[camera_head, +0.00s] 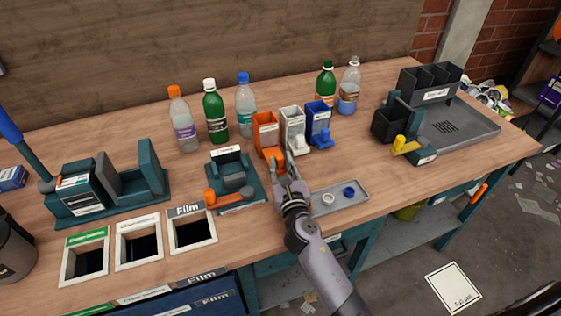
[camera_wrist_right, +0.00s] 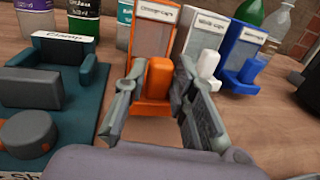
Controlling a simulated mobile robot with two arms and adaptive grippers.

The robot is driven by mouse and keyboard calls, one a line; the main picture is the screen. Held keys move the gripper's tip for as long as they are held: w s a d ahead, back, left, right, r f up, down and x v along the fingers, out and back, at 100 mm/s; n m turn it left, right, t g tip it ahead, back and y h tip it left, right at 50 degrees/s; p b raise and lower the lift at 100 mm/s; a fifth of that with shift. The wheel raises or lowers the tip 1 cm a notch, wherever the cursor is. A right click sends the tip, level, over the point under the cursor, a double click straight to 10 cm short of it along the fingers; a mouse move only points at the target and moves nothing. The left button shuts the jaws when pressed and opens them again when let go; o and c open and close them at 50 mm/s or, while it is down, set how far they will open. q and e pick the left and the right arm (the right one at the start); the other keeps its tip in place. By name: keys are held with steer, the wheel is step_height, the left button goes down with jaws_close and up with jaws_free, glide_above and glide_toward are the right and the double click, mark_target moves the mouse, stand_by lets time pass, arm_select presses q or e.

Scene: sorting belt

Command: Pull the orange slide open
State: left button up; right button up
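The orange cap dispenser (camera_head: 265,129) stands in a row with a white one (camera_head: 292,125) and a blue one (camera_head: 319,120) near the table's middle. Its orange slide (camera_wrist_right: 159,80) juts from the lower front as an upright tab; the dispenser body (camera_wrist_right: 152,38) rises behind it. My right gripper (camera_head: 281,163) is at the front of the orange dispenser. In the wrist view its fingers (camera_wrist_right: 160,92) are apart, one on each side of the orange tab. I cannot tell whether either finger touches it. My left gripper is not in view.
A grey tray (camera_head: 360,198) with a white and a blue cap lies right of my right gripper. A teal clamp fixture (camera_head: 232,171) stands close on the left. Bottles, including a clear one (camera_head: 246,107), stand behind. Bare table lies right of the dispensers.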

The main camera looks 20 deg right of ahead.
steer(key=shift+o, duration=1.2)
steer(key=shift+s+r, duration=0.15)
steer(key=shift+o, duration=0.3)
steer(key=s, duration=0.4)
steer(key=s+a, duration=0.1)
steer(key=s, duration=0.6)
steer(key=shift+s+a, duration=0.25)
steer(key=shift+s, duration=0.1)
